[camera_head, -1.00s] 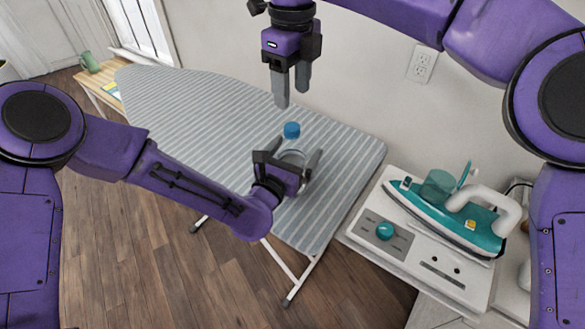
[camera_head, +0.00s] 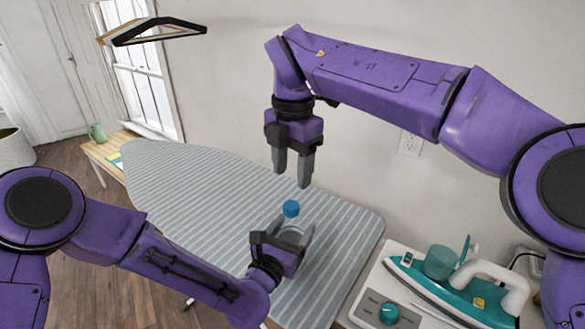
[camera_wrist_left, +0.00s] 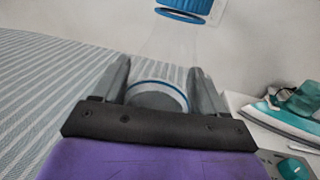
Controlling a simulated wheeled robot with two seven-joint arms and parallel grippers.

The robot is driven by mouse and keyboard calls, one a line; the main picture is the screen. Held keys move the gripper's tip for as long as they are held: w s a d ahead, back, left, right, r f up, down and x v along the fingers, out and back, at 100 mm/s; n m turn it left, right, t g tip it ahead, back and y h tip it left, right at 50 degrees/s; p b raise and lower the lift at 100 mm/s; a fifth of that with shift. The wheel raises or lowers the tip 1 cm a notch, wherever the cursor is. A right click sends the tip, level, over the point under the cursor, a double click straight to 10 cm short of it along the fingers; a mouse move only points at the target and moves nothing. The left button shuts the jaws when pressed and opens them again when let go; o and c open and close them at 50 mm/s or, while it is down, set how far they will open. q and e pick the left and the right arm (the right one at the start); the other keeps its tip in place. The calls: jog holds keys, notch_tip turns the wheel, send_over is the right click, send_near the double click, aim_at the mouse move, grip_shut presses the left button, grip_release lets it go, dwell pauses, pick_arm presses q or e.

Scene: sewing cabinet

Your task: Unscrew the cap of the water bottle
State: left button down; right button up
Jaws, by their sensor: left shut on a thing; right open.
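The clear water bottle (camera_head: 290,229) stands upright over the striped ironing board, with its blue cap (camera_head: 291,208) on top. My left gripper (camera_head: 285,237) is shut on the bottle's body, below the cap. In the left wrist view the bottle (camera_wrist_left: 165,62) shows between the two fingers (camera_wrist_left: 158,88), and the blue cap (camera_wrist_left: 186,8) is cut by the top edge. My right gripper (camera_head: 291,170) points down above the cap, open and apart from it. Most of the bottle's lower part is hidden by my left gripper.
The ironing board (camera_head: 200,200) is otherwise bare. A teal and white iron (camera_head: 455,290) rests on its white station at the right. A small wooden table (camera_head: 103,155) with a green mug (camera_head: 97,132) stands at the far left.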

aim_at(291, 206)
jog(key=m, duration=0.9)
jog(key=shift+f, duration=0.1)
jog(key=m, duration=0.7)
notch_tip(291, 206, down, 8)
jog(key=shift+a+f, duration=0.1)
